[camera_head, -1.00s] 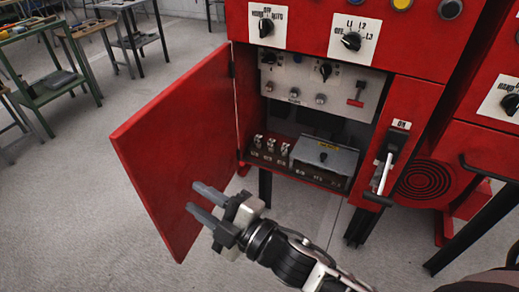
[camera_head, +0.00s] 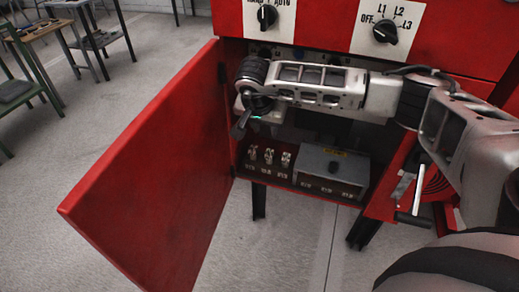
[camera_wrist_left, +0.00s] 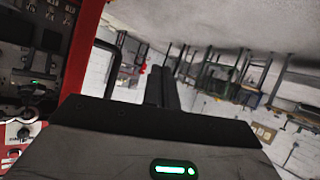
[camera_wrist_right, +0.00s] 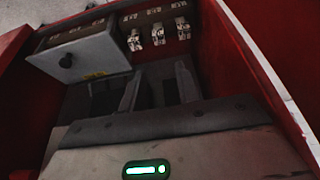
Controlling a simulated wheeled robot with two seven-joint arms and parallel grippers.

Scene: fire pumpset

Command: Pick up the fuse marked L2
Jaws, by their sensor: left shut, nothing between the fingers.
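Three small pale fuses stand in a row on the floor of the open red cabinet: left (camera_head: 252,153), middle (camera_head: 268,155) and right (camera_head: 286,159). Their labels are too small to read. They also show in the right wrist view, the middle one (camera_wrist_right: 158,35) between the other two. My right gripper (camera_head: 240,126) is inside the cabinet opening, above the fuses. In the right wrist view its fingers (camera_wrist_right: 158,90) are apart and empty, with the fuses beyond their tips. My left gripper (camera_wrist_left: 161,88) is shut and empty, away from the fuses.
A grey box (camera_head: 330,166) with a dark knob sits right of the fuses. The open red door (camera_head: 150,175) bounds the left side.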

